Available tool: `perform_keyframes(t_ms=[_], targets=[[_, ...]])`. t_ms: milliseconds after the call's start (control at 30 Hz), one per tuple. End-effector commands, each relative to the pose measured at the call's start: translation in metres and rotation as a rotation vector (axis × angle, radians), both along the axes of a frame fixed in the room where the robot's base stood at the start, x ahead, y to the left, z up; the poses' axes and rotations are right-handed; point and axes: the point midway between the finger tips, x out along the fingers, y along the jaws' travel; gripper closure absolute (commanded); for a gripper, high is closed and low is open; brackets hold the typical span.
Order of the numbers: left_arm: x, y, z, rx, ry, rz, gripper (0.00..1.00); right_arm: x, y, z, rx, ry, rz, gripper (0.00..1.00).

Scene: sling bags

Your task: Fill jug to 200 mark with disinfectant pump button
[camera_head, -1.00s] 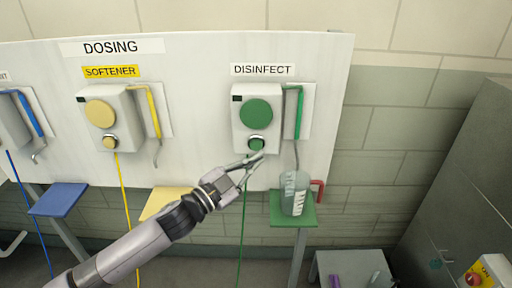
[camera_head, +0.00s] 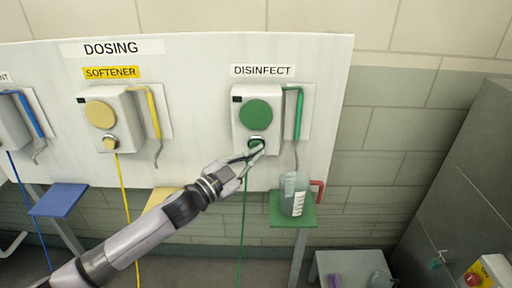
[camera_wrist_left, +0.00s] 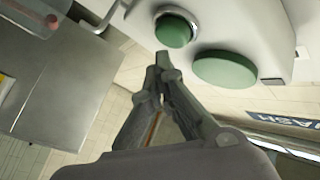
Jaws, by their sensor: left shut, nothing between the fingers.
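The disinfect pump (camera_head: 243,120) is a white box on the wall panel, with a large green disc (camera_head: 257,113) and a smaller green button (camera_head: 256,141) below it. My left gripper (camera_head: 259,149) is shut and empty, its tips at the lower edge of the button. In the left wrist view the closed fingertips (camera_wrist_left: 161,58) are close to the round button (camera_wrist_left: 173,30); I cannot tell whether they touch. The clear jug (camera_head: 293,197) with white scale marks and a red handle (camera_head: 319,189) stands on a green shelf (camera_head: 281,216) below the spout. Its liquid level is unclear. My right gripper is not in view.
A yellow softener pump (camera_head: 103,118) is left of the disinfect pump, with a blue-hosed one further left. A green tube (camera_head: 243,220) hangs below the disinfect pump. A grey cabinet (camera_head: 455,180) stands at right, and a low grey table (camera_head: 350,262) below.

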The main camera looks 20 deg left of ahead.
Motion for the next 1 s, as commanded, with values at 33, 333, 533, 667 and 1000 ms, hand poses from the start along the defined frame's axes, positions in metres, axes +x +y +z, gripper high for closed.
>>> perform_keyframes(t_ms=[33, 333, 533, 667, 1000], targets=[[-0.0001, 0.0000, -0.0001, 0.000, 0.000, 0.000, 1.00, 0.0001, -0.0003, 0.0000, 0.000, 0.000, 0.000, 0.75], [-0.0001, 0.0000, -0.0001, 0.000, 0.000, 0.000, 1.00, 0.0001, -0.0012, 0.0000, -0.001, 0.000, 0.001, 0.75], [-0.0001, 0.0000, -0.0001, 0.000, 0.000, 0.000, 1.00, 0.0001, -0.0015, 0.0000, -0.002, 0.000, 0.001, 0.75], [-0.0001, 0.0000, -0.0001, 0.000, 0.000, 0.000, 1.00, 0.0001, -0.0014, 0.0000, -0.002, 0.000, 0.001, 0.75], [0.0068, 0.0018, 0.0013, 0.001, -0.001, 0.000, 1.00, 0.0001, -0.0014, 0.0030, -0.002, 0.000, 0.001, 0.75]])
